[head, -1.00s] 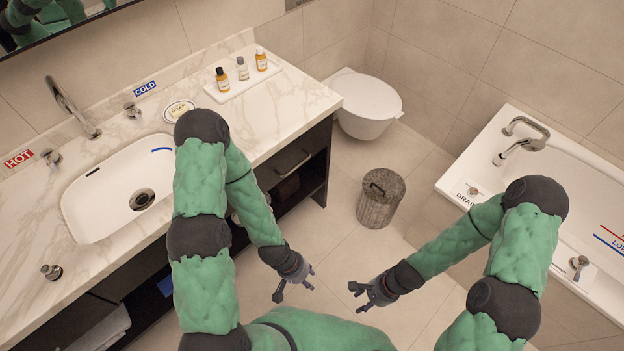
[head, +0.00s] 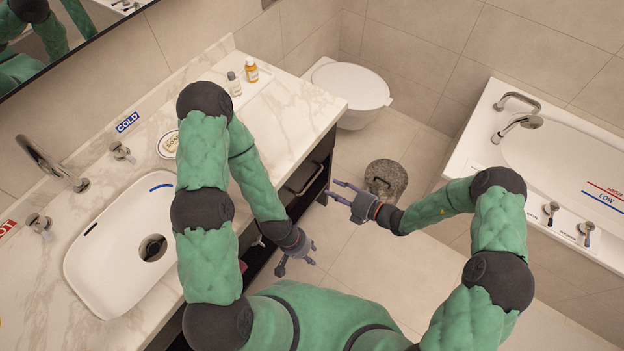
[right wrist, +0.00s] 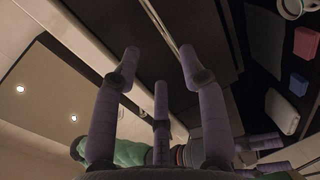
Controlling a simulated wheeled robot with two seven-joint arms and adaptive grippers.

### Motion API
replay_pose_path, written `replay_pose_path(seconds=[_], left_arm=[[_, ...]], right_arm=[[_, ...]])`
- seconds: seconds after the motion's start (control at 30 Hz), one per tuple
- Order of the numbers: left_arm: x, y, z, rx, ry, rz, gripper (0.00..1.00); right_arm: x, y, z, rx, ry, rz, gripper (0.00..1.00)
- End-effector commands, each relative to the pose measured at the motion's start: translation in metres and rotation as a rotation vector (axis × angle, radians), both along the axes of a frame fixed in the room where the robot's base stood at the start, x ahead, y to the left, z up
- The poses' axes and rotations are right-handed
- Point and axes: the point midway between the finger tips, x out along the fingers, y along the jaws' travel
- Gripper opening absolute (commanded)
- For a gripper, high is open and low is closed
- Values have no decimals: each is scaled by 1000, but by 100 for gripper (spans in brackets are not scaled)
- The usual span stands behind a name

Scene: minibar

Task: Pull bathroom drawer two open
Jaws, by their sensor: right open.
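A dark drawer front (head: 319,157) with a metal bar handle (head: 305,181) is under the right end of the marble counter in the head view; it looks shut. My right gripper (head: 333,190) is open and empty, its fingers pointing left toward the handle, apparently a short way from it. In the right wrist view, its spread fingers (right wrist: 159,65) have nothing between them, and a pale metal bar (right wrist: 160,25) runs across the dark front beyond them. My left gripper (head: 298,262) is open and empty, lower down beside the cabinet. My left arm hides part of the cabinet.
The counter (head: 310,105) has a white sink (head: 110,250) and bottles (head: 251,70). A wicker bin (head: 386,180) stands on the floor behind my right gripper. A toilet (head: 350,90) is at the back and a bathtub (head: 560,155) at the right. Floor between is clear.

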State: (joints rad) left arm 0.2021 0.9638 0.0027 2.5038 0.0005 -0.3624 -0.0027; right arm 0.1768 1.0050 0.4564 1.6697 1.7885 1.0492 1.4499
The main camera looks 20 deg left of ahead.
Motion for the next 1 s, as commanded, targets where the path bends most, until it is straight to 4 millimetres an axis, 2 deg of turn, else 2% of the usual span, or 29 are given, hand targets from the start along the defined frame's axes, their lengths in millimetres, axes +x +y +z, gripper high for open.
replay_pose_path(seconds=[0.5, 0.7, 1.0], left_arm=[[0, 0, -23, 0, -1, 1, 40], [0, 0, -27, 0, -1, 1, 40], [1, 0, -27, 0, -1, 1, 40]], right_arm=[[26, 77, -19, -4, -2, 8, 43], [31, 91, -20, -4, -4, 6, 43], [32, 93, -20, -4, -3, 5, 43]])
